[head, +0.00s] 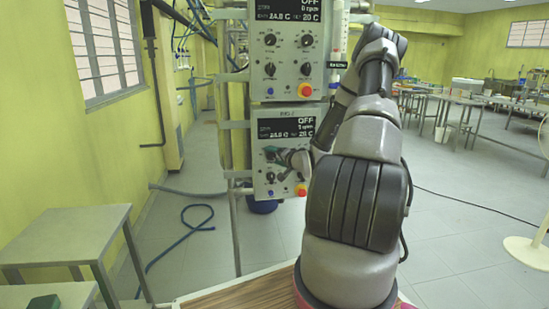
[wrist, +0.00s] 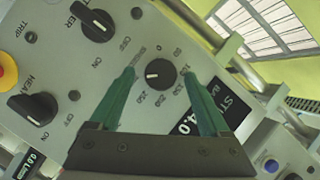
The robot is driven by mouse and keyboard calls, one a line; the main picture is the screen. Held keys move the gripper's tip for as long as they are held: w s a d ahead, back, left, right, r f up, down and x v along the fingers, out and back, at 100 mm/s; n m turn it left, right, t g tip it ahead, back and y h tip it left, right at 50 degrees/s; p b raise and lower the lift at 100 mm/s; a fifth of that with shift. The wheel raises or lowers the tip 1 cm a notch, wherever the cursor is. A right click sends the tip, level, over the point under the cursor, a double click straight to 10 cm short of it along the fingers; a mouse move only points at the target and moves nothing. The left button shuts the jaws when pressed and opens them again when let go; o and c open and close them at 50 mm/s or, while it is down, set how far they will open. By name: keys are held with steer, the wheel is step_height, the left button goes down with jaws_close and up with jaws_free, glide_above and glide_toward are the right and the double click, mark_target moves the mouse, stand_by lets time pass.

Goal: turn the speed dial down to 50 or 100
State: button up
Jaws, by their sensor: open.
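The speed dial (wrist: 161,74) is a small round black knob with a white pointer mark, on a grey control panel. Printed numbers ring it; the pointer lies toward the left in the wrist view, but its exact value is too small to read. My gripper (wrist: 159,73) is open, with one green finger on each side of the dial. Whether either finger touches the dial cannot be told. In the head view my gripper (head: 287,157) is at the lower control panel (head: 259,181) and hides the dial. The panel's display (head: 285,128) reads OFF.
Two larger black knobs, the stirrer knob (wrist: 95,24) and the heat knob (wrist: 33,107), sit on the same panel. A red button (head: 301,190) is at its lower right. A similar panel (head: 286,75) hangs above. A grey side table (head: 65,235) stands at left.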

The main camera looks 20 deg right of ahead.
jaws_close()
